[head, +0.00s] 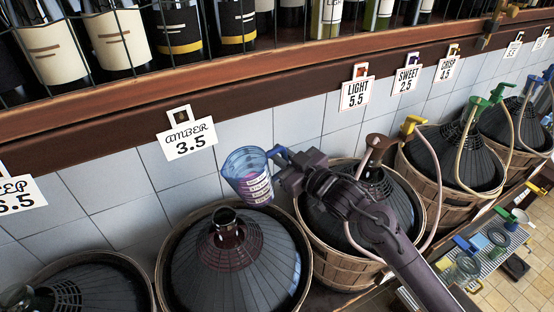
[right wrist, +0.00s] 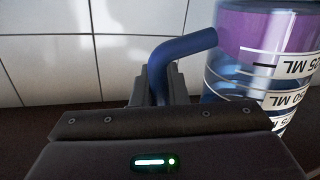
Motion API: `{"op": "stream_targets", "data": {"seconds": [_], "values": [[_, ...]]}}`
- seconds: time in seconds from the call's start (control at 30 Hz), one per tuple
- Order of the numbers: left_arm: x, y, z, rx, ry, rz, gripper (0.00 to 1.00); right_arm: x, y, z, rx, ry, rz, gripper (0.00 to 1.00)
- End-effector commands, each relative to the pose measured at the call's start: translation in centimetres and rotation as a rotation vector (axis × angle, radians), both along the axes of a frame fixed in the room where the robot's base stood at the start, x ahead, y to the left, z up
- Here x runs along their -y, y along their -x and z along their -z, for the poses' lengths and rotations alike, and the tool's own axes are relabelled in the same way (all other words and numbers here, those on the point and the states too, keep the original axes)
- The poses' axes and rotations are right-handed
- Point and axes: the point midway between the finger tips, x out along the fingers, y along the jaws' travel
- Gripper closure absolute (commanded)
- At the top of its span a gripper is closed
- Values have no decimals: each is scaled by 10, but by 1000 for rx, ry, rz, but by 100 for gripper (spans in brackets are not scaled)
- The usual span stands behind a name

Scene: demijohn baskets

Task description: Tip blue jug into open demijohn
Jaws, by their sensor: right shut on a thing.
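The blue jug (head: 247,176) is a clear blue measuring cup with a purple lower part and white markings. My right gripper (head: 283,160) is shut on its blue handle (right wrist: 182,52) and holds it in the air, somewhat tilted in the head view. In the right wrist view the jug's wall (right wrist: 262,60) stands right of the fingers, its lettering upside down. The open demijohn (head: 262,255), dark glass in a wicker basket, has an uncovered neck (head: 225,222). The jug is above and slightly right of this neck, apart from it. My left gripper is out of view.
A demijohn with a brown top and hose (head: 380,150) stands right, partly behind my right arm. Another dark demijohn (head: 95,285) is at lower left. A wooden bottle shelf (head: 240,75) with hanging price tags runs above the tiled wall. A tray (head: 490,262) with jugs is at lower right.

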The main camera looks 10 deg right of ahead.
Motion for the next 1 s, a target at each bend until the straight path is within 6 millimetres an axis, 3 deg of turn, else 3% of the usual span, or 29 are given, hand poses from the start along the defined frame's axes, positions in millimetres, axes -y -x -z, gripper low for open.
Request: {"op": "stream_targets", "data": {"seconds": [0.33, 0.5, 1.0], "values": [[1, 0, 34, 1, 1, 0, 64, 2, -1, 20, 86, 211, 0, 100], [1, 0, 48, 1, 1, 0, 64, -3, 1, 16, 165, 412, 0, 100], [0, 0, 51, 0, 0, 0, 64, -27, 10, -23, 297, 763, 3, 100]]}}
